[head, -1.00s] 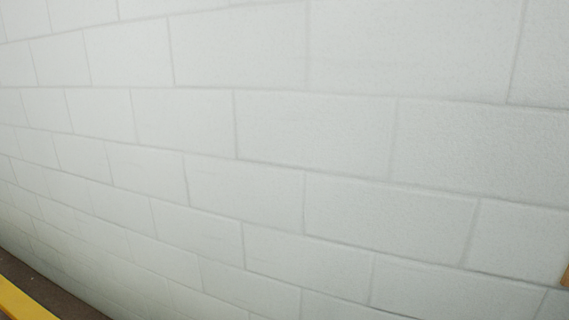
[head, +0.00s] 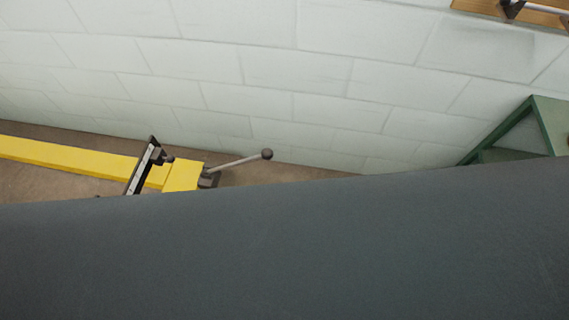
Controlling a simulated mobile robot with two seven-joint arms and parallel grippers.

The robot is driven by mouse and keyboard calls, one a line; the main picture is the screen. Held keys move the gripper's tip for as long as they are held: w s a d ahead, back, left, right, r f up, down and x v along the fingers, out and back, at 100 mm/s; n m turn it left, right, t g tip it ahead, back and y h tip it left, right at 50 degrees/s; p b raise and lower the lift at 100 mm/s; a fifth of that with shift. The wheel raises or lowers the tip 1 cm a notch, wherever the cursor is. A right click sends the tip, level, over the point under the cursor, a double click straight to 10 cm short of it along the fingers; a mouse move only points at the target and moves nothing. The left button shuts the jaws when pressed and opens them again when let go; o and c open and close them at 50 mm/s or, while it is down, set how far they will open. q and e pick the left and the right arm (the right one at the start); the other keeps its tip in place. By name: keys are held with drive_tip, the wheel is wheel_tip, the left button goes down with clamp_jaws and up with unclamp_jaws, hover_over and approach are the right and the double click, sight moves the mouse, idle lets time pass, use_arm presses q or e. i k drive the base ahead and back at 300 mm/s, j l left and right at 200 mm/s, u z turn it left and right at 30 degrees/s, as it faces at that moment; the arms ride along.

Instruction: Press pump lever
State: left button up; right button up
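The pump lever (head: 238,162) is a thin grey rod with a dark round knob at its end. It sticks out to the right and slightly up from a dark bracket at the end of a yellow beam (head: 70,158). A dark and pale upright bracket (head: 145,166) crosses the beam just left of the lever. Neither gripper shows in the head view. A large dark grey surface fills the lower part and hides whatever lies below the lever.
A white block wall (head: 270,70) runs behind the beam. A brown floor (head: 300,174) shows between the wall and the dark surface. A green metal frame (head: 540,125) stands at the right. A wooden shelf (head: 535,14) with a dark fitting is at the top right.

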sight(267, 154)
drive_tip(key=k+l+u, duration=0.25)
drive_tip(key=u, duration=0.25)
drive_tip(key=k+l+u, duration=0.3)
drive_tip(key=u, duration=0.2)
drive_tip(key=k+u, duration=0.35)
drive_tip(key=u, duration=0.15)
